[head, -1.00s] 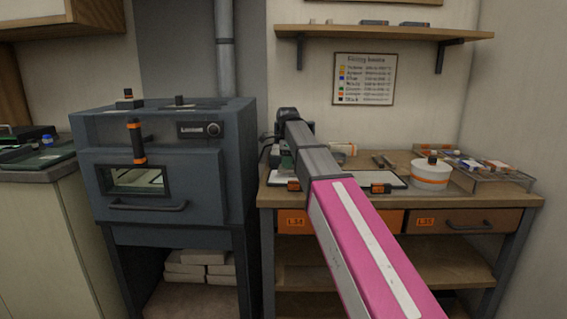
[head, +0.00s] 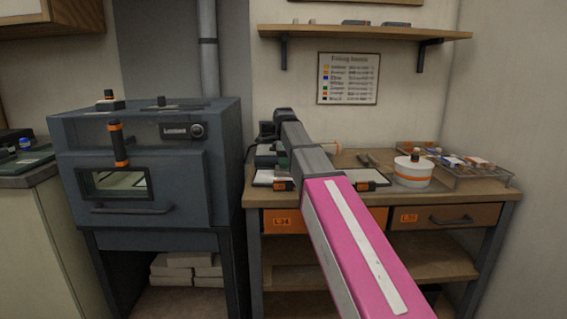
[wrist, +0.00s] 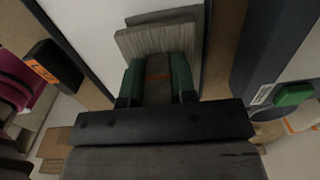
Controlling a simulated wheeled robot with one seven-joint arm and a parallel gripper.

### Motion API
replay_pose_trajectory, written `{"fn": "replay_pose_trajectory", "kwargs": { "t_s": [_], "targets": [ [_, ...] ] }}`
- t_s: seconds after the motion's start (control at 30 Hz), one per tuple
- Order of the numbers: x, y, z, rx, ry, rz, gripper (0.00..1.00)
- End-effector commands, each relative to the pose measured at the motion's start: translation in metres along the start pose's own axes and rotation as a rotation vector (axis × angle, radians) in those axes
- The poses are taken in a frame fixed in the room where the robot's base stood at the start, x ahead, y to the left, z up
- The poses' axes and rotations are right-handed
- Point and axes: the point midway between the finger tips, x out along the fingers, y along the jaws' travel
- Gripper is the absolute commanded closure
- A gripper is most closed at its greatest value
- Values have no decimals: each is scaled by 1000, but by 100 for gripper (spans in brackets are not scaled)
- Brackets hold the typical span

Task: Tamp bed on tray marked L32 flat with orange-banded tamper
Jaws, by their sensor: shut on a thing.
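My gripper (wrist: 158,82) has green fingers shut on the handle of a grey tamper (wrist: 158,42) with a thin orange band across the handle. Its wide ribbed plate is over the white bed (wrist: 92,28) of a dark-rimmed tray. I cannot tell whether the plate touches the bed. In the head view, two pale trays show on the bench, a left one (head: 262,179) and a right one (head: 379,179), each with an orange tag. My arm hides the tamper there.
A white tub with an orange band (head: 412,172) and a wire rack (head: 475,170) stand at the bench's right. Dark tools (head: 368,158) lie behind the right tray. A dark kiln (head: 150,160) stands left of the bench. A green piece (wrist: 293,95) is at right in the wrist view.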

Motion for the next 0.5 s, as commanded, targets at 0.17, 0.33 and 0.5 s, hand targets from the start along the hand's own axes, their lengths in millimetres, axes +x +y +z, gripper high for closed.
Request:
{"fn": "replay_pose_trajectory", "kwargs": {
  "t_s": [0.17, 0.33, 0.5],
  "targets": [
    [9, 0, 0, 0, 0, 0, 94],
    [13, 0, 0, 0, 0, -1, 94],
    [12, 0, 0, 0, 0, -1, 94]
  ]
}}
